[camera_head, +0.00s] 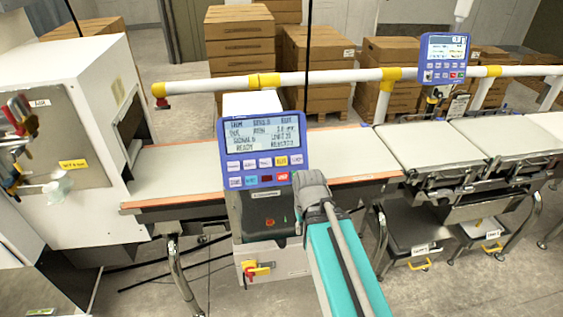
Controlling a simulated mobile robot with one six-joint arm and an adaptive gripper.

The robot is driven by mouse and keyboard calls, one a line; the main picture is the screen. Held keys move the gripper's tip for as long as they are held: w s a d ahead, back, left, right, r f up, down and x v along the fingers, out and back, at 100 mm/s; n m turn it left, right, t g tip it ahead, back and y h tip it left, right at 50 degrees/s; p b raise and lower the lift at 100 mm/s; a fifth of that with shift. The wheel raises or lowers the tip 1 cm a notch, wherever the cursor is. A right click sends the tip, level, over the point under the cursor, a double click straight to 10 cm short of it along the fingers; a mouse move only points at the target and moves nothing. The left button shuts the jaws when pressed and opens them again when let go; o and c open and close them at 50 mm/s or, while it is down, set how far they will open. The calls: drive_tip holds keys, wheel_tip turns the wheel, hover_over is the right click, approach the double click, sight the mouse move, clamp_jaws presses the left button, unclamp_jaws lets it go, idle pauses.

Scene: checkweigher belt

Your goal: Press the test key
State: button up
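A blue control panel (263,149) stands on a white and dark housing in the middle of the head view. Its screen (262,136) shows several lines of text; the lower left word looks like "READY". Below are two rows of small keys. The upper row has white keys and a yellow key (281,161); the lower row has a cyan key (251,181) and a red key (283,177). The key labels are too small to read surely, so I cannot tell which is the test key. My gripper (298,183) is at the panel's lower right corner, and its fingertips are not clearly visible. Contact cannot be told.
A conveyor belt (178,164) runs behind the panel, with more belt sections (425,147) at right. A white rail (330,78) with yellow clamps crosses behind. A second blue panel (443,58) stands at right. A white cabinet (75,130) is at left. Stacked cartons (240,50) stand behind.

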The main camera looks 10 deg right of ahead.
clamp_jaws()
idle(1.1)
